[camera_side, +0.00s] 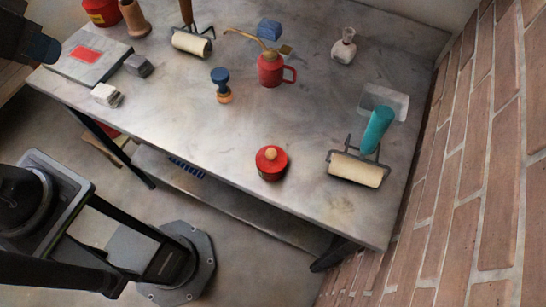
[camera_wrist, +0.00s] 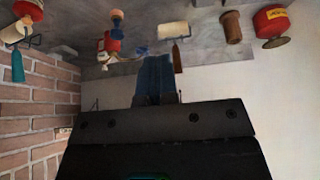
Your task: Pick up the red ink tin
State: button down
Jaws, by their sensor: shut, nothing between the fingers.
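The red ink tin (camera_side: 271,165), round with a pale wooden knob on top, stands upright near the front edge of the grey table, left of a roller with a teal handle. A red tin at the top left corner of the wrist view (camera_wrist: 28,9) looks like the same one, partly cut off. My gripper (camera_side: 52,50) is at the far upper left of the side view, well away from the tin. In the wrist view its blue fingers (camera_wrist: 155,62) are together with nothing between them.
The teal-handled roller (camera_side: 357,168) lies close right of the tin. A red oil can (camera_side: 271,70), a blue-topped stamp (camera_side: 221,85) and a glass bottle (camera_side: 344,46) stand further back. A brick wall (camera_side: 480,170) borders the right side. Table left of the tin is bare.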

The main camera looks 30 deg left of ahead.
jog(key=c, duration=1.8)
grip_release()
jog(key=o, duration=1.6)
jog(key=n+g+h, duration=1)
jog(key=h, duration=0.1)
send_over(262, 151)
jog(key=a, duration=0.8)
notch_tip(262, 151, down, 13)
jog(key=d+f+n, duration=0.1)
jog(key=f, duration=0.1)
jog(key=d+f+n+h, duration=0.1)
jog(key=f+n, duration=0.1)
jog(key=w+d+f+n, duration=0.1)
jog(key=f, duration=0.2)
jog(key=shift+d+h, duration=0.25)
jog(key=shift+h, duration=0.15)
jog(key=shift+d+f+n+t, duration=0.15)
jog(key=shift+f+n+t, duration=0.15)
jog(key=shift+n+t, duration=0.1)
jog(key=shift+d+f, duration=0.15)
jog(key=shift+d, duration=0.15)
jog(key=shift+x, duration=3.35)
